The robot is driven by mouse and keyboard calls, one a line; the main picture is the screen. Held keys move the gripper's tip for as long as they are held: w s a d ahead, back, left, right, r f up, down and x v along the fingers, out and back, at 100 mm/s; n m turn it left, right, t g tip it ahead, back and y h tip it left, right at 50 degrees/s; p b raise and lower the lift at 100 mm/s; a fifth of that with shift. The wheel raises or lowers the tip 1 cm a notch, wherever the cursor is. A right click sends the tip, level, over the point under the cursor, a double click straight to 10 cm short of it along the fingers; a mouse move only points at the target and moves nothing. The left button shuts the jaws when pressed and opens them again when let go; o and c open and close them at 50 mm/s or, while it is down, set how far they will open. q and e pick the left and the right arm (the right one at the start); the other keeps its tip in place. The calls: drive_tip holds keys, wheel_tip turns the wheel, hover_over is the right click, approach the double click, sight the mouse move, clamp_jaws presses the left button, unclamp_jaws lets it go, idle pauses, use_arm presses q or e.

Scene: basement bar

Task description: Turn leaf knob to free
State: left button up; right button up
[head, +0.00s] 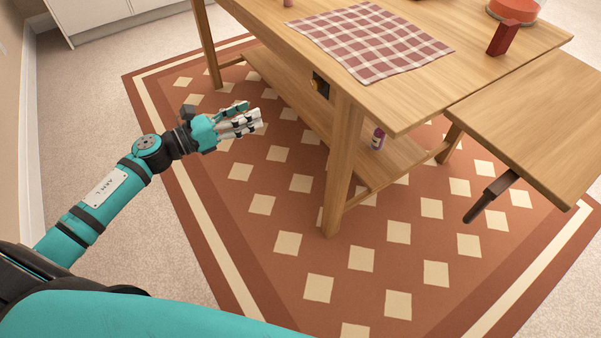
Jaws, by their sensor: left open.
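The wooden table (420,102) has a leaf (550,120) at its right end, which looks raised and about level. A dark bar-like handle (488,200) sticks out from under the leaf's near edge. A small dark fitting with a yellow part (320,86) shows under the tabletop, beside the near leg. I cannot tell which of these is the leaf knob, nor its setting. My left gripper (258,119) is open and empty, left of the table and apart from both fittings. My right gripper is not in view.
A checked cloth (370,40), a red block (503,38) and a red-orange container (513,10) are on the tabletop. The patterned rug (275,235) is clear before the table.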

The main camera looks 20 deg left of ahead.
use_arm(q)
drive_tip(key=s+d+r+n+h+b, duration=0.25)
drive_tip(key=s+d+n+h, duration=0.3)
drive_tip(key=d, duration=0.35)
drive_tip(key=s+d+r+n+h+b, duration=0.1)
drive_tip(key=s+d+n+h+b, duration=0.3)
drive_tip(key=s+d, duration=0.4)
drive_tip(key=s+d+r+n+t+h+b, duration=0.1)
drive_tip(key=s+d+r+n+h, duration=0.1)
drive_tip(key=s+r+n, duration=0.2)
drive_tip(key=shift+s+d+r+n+t+b, duration=0.15)
drive_tip(key=shift+d+n+t+b, duration=0.2)
drive_tip(key=shift+n, duration=0.5)
drive_tip(key=shift+a+h, duration=0.1)
drive_tip(key=shift+h, duration=0.15)
